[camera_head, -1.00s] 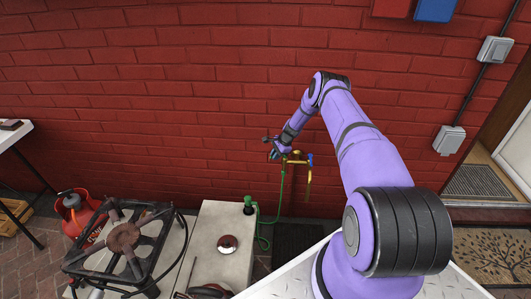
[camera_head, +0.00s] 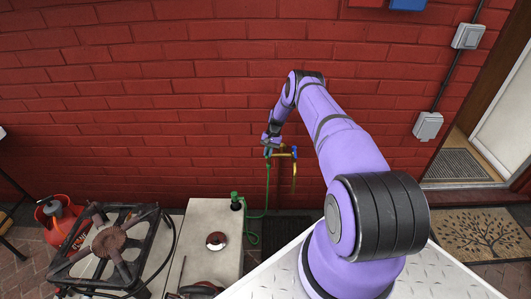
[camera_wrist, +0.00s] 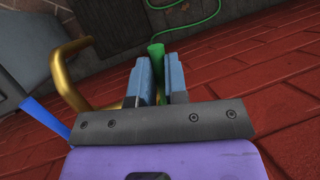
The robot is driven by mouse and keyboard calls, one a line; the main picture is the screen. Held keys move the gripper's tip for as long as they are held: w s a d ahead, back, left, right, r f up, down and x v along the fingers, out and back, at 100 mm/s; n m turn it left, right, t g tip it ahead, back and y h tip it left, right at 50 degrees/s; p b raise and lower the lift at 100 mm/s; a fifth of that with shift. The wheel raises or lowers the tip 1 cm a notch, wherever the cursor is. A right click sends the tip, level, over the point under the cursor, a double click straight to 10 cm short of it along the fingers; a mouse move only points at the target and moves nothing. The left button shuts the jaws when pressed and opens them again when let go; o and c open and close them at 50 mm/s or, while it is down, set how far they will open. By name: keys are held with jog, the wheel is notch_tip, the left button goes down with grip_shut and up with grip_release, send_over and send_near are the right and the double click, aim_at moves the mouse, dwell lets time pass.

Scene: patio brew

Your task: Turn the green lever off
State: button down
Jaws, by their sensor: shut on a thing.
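My gripper (camera_wrist: 158,66) is shut on the green lever (camera_wrist: 157,54), which stands up between the two grey-blue fingers in the wrist view. In the head view my gripper (camera_head: 269,141) is at the left end of the brass tap (camera_head: 283,155) on the brick wall and covers most of the lever there. The brass pipe also shows left of the fingers in the wrist view (camera_wrist: 72,75). A blue lever (camera_head: 295,152) is on the tap's right side; it also shows at lower left in the wrist view (camera_wrist: 45,116).
A green hose (camera_head: 267,195) hangs below the tap. A pale worktop (camera_head: 210,245), a black burner stand (camera_head: 110,250) and a red gas bottle (camera_head: 58,220) stand to the left. The red brick wall (camera_head: 150,100) is close behind the tap.

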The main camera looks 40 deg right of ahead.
jog(key=shift+s+d+n+g, duration=0.2)
jog(key=shift+d+n+g, duration=0.1)
jog(key=shift+n, duration=0.3)
jog(key=c, duration=1.1)
grip_release()
jog(key=shift+c, duration=0.2)
jog(key=s+a+r, duration=0.2)
jog(key=s+a, duration=0.1)
jog(key=s, duration=0.4)
jog(key=s+a+r, duration=0.3)
jog(key=s, duration=0.4)
jog(key=shift+s+a, duration=0.2)
jog(key=shift+s, duration=0.15)
